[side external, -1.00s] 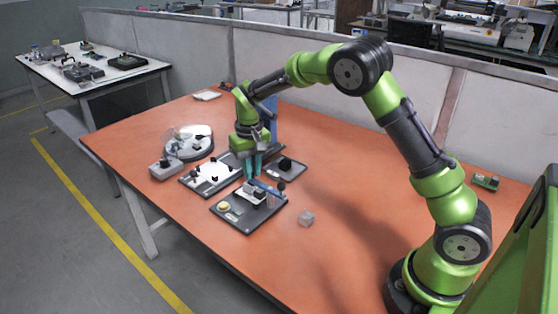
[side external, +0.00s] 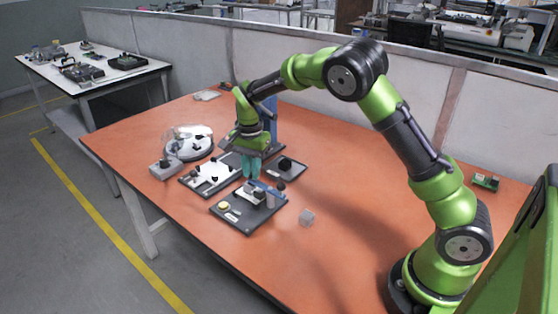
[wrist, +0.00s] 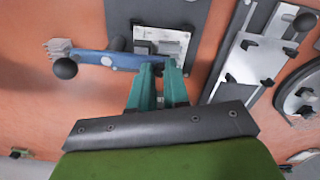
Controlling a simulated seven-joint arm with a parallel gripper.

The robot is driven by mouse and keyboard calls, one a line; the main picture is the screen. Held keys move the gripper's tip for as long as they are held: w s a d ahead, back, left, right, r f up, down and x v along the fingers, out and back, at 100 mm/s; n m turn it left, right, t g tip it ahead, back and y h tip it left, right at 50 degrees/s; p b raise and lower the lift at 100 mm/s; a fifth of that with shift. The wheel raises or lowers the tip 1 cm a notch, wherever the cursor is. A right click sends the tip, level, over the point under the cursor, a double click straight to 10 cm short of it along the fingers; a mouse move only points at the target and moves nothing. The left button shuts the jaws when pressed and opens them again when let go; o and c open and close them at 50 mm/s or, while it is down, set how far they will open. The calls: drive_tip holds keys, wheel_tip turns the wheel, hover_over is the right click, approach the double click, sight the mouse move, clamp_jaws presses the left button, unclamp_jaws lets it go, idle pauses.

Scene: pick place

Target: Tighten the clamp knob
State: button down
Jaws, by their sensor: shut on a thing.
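The clamp fixture is a dark plate (side external: 238,222) near the table's front edge, with a blue clamp bar (side external: 268,189) across a pale block. In the wrist view the blue bar (wrist: 100,58) ends on the left in a black ball (wrist: 65,68). My gripper (side external: 251,179) points down at the back of this plate. In the wrist view its teal fingertips (wrist: 159,66) are at the bar's right end. They stand a little apart, shut on a small dark part that I take to be the clamp knob; the fingers mostly hide it.
A long plate with a pale top (side external: 208,179) and a round dish fixture (side external: 187,148) stand to the left. A small dark tray (side external: 285,171) lies right of the gripper. The orange table's right side is mostly free.

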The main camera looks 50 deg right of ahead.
drive_tip(key=shift+r+m, duration=0.2)
drive_tip(key=shift+m, duration=1.8)
drive_tip(key=c, duration=1.1)
unclamp_jaws()
drive_tip(key=shift+f, duration=0.15)
wheel_tip(320, 180, up, 17)
